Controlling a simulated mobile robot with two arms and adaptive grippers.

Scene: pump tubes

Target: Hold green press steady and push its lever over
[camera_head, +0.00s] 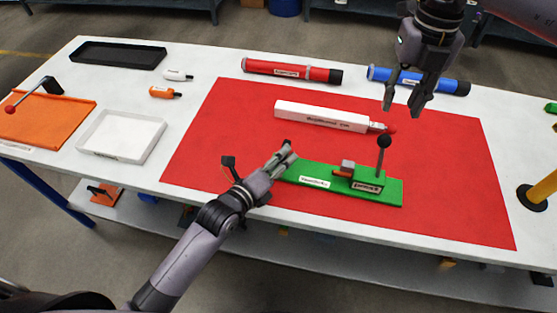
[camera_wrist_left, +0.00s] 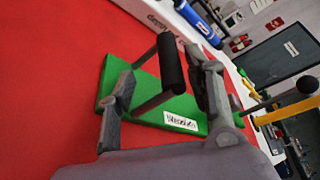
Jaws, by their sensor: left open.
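The green press (camera_head: 300,168) lies flat on the red mat. Its lever (camera_head: 382,155) stands upright at the right end with a black ball on top, beside a small grey and orange block. My left gripper (camera_head: 286,157) is open at the press's left end. In the left wrist view the left gripper (camera_wrist_left: 165,100) has its fingers either side of a black bar handle (camera_wrist_left: 171,66) on grey posts, rising from the green base (camera_wrist_left: 112,82). Contact with the handle is unclear. My right gripper (camera_head: 406,106) is open and empty, above the mat behind the lever.
A white box-shaped tube (camera_head: 315,116) lies on the red mat (camera_head: 235,118) behind the press. A red tube (camera_head: 290,70) and a blue tube (camera_head: 440,82) lie further back. A white tray (camera_head: 152,127) and orange board (camera_head: 60,122) are left. A yellow post (camera_head: 545,187) stands right.

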